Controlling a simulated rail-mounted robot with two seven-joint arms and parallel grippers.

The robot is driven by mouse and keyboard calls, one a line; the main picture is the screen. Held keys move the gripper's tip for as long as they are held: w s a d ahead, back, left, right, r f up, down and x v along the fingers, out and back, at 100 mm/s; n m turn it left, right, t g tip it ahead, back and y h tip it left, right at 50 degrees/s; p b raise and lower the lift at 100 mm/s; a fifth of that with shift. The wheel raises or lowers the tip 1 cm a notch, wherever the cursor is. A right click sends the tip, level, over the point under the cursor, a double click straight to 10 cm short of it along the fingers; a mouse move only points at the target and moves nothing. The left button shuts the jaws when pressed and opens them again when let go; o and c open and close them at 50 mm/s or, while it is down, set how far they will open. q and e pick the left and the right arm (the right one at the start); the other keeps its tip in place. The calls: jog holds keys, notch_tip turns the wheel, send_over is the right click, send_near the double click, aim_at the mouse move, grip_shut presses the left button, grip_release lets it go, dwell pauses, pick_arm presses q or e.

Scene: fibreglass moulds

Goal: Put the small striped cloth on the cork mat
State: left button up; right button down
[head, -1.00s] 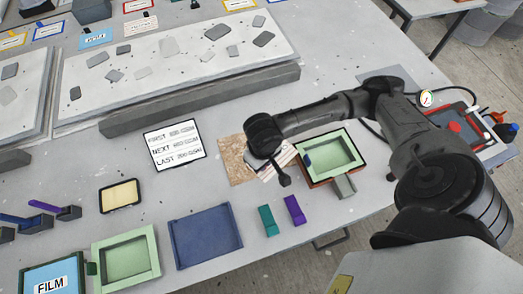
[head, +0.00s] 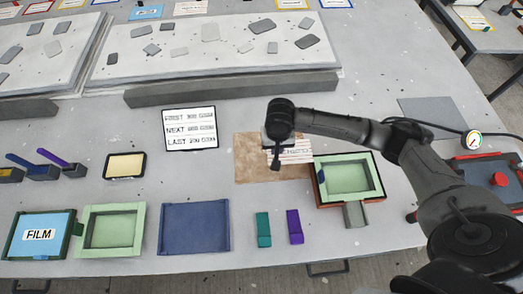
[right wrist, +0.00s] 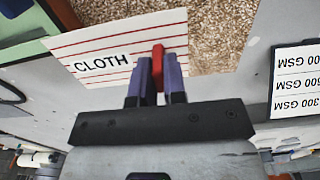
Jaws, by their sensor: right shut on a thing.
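The small striped cloth (head: 290,154), white with red lines and the word CLOTH, shows beside my right gripper (head: 276,172) in the head view. In the right wrist view the cloth (right wrist: 110,57) lies flat beside the fingers. My right gripper (right wrist: 157,68) is shut on a red tab (right wrist: 158,56) at the cloth's edge. The brown speckled cork mat (head: 257,167) is under the gripper, and also shows in the wrist view (right wrist: 216,30). The cloth overlaps the mat's right part; whether it touches the mat is unclear. My left gripper is not in view.
A green-framed mould (head: 348,175) stands close right of the mat. A white weight card (head: 190,129) is to its left. A teal block (head: 263,230) and a purple block (head: 295,227) stand in front. A long grey bar (head: 232,88) lies behind.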

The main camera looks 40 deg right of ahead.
jog(key=w+f, duration=0.1)
jog(key=w, duration=0.1)
jog(key=w+a+f+b, duration=0.1)
jog(key=w+f, duration=0.1)
jog(key=w+a+f, duration=0.1)
jog(key=w, duration=0.1)
jog(key=shift+w+a+f, duration=0.15)
jog(key=shift+w+a, duration=0.05)
jog(key=shift+a, duration=0.05)
jog(key=shift+f+b, duration=0.6)
jog(key=shift+f, duration=1.4)
jog(key=c, duration=1.2)
grip_release()
